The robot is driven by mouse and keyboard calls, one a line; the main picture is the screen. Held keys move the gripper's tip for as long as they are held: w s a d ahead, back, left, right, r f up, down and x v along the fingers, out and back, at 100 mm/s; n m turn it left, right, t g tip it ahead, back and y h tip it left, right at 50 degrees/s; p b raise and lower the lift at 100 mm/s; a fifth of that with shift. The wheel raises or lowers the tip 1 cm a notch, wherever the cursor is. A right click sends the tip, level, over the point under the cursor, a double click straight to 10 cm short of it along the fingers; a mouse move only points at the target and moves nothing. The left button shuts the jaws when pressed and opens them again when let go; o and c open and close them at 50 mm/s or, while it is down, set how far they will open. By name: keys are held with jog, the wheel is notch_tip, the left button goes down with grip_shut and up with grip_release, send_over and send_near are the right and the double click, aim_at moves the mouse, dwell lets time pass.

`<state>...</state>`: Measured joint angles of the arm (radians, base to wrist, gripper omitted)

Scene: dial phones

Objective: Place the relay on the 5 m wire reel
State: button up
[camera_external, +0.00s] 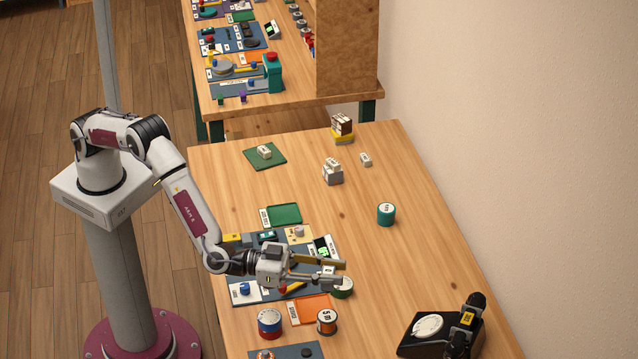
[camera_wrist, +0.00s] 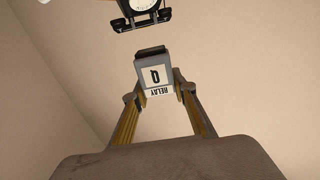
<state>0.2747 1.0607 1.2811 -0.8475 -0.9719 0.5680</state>
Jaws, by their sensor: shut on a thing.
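The relay (camera_wrist: 154,72) is a small grey block with a white label reading RELAY. In the wrist view it sits between the fingertips of my gripper (camera_wrist: 156,95), which is shut on it. In the external view my gripper (camera_external: 343,273) reaches right, over the front work area, and I cannot make out the relay there.
A blue-and-red reel (camera_external: 269,323) stands left of the 5 m reel. A green reel (camera_external: 343,289) is close beneath my fingertips. An orange tray (camera_external: 308,310) lies beside them. A black dial phone (camera_external: 441,333) stands at right. A teal reel (camera_external: 386,214) stands farther back, with bare table around it.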

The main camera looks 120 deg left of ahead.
aim_at(331, 290)
jog(key=shift+f, duration=3.1)
jog(key=shift+f, duration=1.9)
jog(key=shift+f, duration=0.1)
jog(key=o, duration=1.2)
jog(key=shift+c, duration=0.2)
